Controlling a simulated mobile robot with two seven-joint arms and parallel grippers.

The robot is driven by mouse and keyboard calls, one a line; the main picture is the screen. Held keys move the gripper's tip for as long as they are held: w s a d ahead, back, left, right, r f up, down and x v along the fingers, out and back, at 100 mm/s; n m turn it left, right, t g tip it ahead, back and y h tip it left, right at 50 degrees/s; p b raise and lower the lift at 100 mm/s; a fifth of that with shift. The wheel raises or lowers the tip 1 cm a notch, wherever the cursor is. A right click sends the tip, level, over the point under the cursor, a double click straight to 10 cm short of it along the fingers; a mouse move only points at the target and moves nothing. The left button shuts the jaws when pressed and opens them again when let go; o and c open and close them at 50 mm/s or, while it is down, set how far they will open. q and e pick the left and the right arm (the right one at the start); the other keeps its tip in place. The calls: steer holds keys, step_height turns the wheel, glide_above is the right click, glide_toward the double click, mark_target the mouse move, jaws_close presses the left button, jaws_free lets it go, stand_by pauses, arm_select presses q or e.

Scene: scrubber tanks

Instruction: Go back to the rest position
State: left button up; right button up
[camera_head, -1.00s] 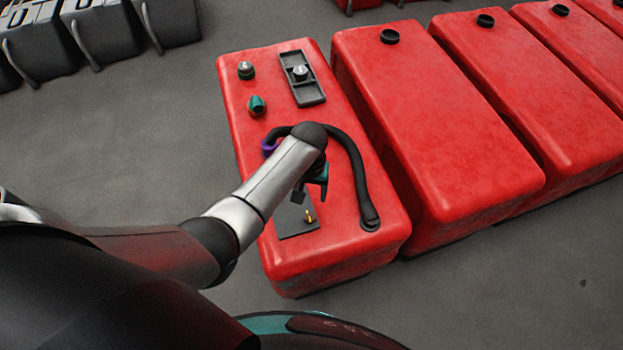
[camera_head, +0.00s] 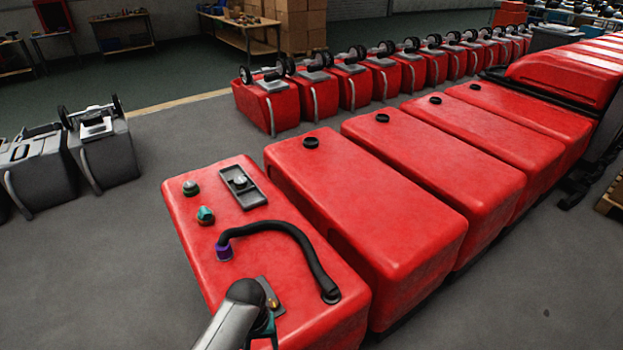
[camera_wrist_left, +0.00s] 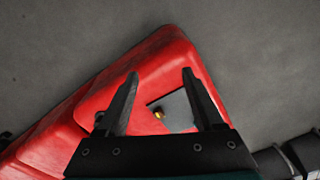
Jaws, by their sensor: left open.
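The nearest red tank (camera_head: 190,240) lies below the middle of the head view. My left arm comes in at the bottom, over the tank's front end. My left gripper (camera_wrist_left: 160,73) is open and empty in the wrist view, above a grey plate (camera_wrist_left: 178,108) with a brass fitting (camera_wrist_left: 158,114). In the head view the arm mostly hides that plate and the gripper's fingers. A black hose (camera_head: 290,236) arches across the tank top from a purple collar (camera_head: 223,252) to a round black base (camera_head: 331,295). My right gripper is not in view.
More red tanks (camera_head: 360,210) stand close on the right. A row of red tanks with wheels (camera_head: 270,105) stands behind, and grey units (camera_head: 105,155) stand at left. The grey floor (camera_head: 80,270) left of the nearest tank is clear.

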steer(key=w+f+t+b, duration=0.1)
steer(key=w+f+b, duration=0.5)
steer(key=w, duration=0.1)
arm_select(q)
steer(key=s+a+f+m+b, duration=0.15)
steer(key=s+f, duration=0.35)
steer(key=f, duration=0.5)
steer(key=s+a+f+b, duration=0.25)
steer(key=s+f, duration=0.35)
steer(key=f, duration=0.4)
steer(key=s+a+f+m+b, duration=0.1)
steer(key=s+f+b, duration=0.3)
steer(key=f, duration=0.6)
steer(key=s+a+f+b, duration=0.1)
steer(key=s+f+b, duration=0.2)
steer(key=s+f, duration=0.2)
steer(key=s+a+f+m+t+b, duration=0.1)
steer(key=s+f+b, duration=0.3)
steer(key=s, duration=0.8)
step_height(320, 180, down, 2)
steer(key=shift+a+f, duration=0.1)
steer(key=shift+a, duration=0.1)
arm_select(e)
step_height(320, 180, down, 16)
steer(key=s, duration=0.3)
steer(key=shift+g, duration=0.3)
